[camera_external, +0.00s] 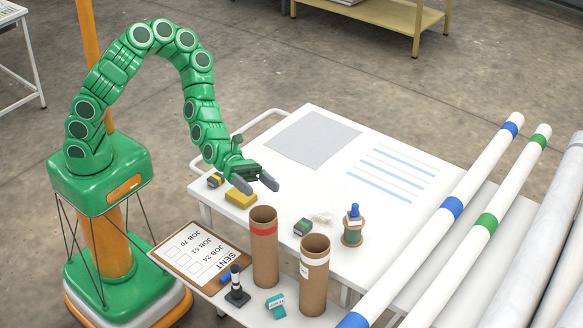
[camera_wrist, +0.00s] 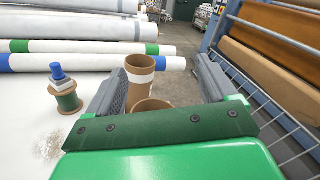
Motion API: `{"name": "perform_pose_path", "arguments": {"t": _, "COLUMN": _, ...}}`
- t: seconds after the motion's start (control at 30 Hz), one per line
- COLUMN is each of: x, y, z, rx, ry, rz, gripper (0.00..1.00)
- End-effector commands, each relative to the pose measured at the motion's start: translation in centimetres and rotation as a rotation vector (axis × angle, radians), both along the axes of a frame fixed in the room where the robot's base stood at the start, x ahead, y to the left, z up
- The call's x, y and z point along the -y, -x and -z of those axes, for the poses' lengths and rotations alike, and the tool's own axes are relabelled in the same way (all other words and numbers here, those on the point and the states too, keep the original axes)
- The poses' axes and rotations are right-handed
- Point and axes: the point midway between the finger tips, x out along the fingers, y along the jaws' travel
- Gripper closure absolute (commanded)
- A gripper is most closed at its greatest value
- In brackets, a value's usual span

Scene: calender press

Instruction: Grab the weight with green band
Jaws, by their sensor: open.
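The weight with green band (camera_external: 303,228) is a small dark block with a green stripe, lying on the white table (camera_external: 285,230) behind the two cardboard tubes in the external view. I cannot make it out in the wrist view. My gripper (camera_external: 258,184) is open and empty, above the table's left part, up and to the left of the weight and apart from it. The two grey fingers show spread in the wrist view (camera_wrist: 165,82), with cardboard tubes visible beyond them. A similar small weight with a yellow band (camera_external: 215,180) lies near the table's left edge.
A yellow block (camera_external: 240,198) lies just below my gripper. Cardboard tubes with red band (camera_external: 264,250) and white band (camera_external: 314,275) stand at the front. A green spool with blue top (camera_external: 352,228) stands to the weight's right. Long white rolls (camera_external: 440,225) lie at the right.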

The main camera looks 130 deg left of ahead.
Motion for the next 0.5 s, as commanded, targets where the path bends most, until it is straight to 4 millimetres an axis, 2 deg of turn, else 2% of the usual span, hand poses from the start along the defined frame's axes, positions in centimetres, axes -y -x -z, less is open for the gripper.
{"name": "perform_pose_path", "arguments": {"t": 0.03, "x": -1.6, "y": 0.2, "z": 1.4, "rx": -0.028, "ry": 0.045, "rz": -0.046, "gripper": 0.15}}
{"name": "perform_pose_path", "arguments": {"t": 0.2, "x": -5.6, "y": 1.1, "z": 4.9, "rx": -0.101, "ry": 0.164, "rz": -0.168, "gripper": 0.15}}
{"name": "perform_pose_path", "arguments": {"t": 0.4, "x": -9.2, "y": 2.6, "z": 8.6, "rx": -0.17, "ry": 0.284, "rz": -0.288, "gripper": 0.15}}
{"name": "perform_pose_path", "arguments": {"t": 0.5, "x": -9.6, "y": 2.5, "z": 9.8, "rx": -0.197, "ry": 0.189, "rz": -0.281, "gripper": 0.15}}
